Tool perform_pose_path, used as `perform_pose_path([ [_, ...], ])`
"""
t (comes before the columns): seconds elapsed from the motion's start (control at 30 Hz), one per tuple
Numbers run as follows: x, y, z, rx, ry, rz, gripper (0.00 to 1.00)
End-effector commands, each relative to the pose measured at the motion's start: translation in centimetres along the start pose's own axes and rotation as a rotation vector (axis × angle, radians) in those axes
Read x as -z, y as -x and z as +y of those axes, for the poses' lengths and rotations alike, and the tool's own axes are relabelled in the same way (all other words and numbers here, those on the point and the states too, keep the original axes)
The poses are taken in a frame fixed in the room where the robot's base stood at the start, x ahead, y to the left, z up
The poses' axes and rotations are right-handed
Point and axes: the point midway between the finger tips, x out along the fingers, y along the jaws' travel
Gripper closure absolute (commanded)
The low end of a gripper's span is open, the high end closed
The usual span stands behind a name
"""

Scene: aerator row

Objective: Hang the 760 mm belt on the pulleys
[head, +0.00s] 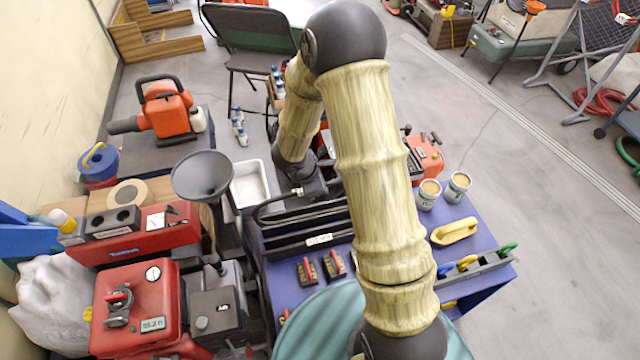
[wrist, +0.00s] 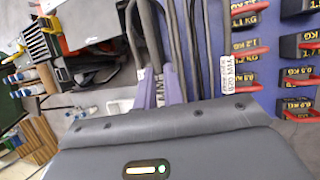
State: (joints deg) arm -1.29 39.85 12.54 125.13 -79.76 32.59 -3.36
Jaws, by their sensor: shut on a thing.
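My gripper (wrist: 162,88) shows at the lower middle of the wrist view, its two purple-grey fingers shut on a black belt (wrist: 142,35) with a white label between them. Only "MM" is readable on that label. In the head view my gripper (head: 296,193) is small and dark, above the back left of the blue table, with a thin black loop at it. Other black belts (head: 305,236) lie in a row on the table beneath it; one carries a white label. A labelled belt (wrist: 227,45) also shows right of my gripper in the wrist view. I cannot make out the pulleys.
To the left stand a red machine (head: 130,300), a dark funnel (head: 203,178) and a white tray (head: 250,187).

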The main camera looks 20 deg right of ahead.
Motion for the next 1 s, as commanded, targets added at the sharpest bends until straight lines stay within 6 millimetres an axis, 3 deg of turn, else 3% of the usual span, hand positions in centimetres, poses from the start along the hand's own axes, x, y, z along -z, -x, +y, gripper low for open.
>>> perform_pose_path([
  [0.3, -0.8, 2.0, 0.5, -0.001, 0.000, 0.000, 1.00],
  [1.0, -1.1, 2.7, 0.7, -0.002, -0.001, 0.000, 1.00],
])
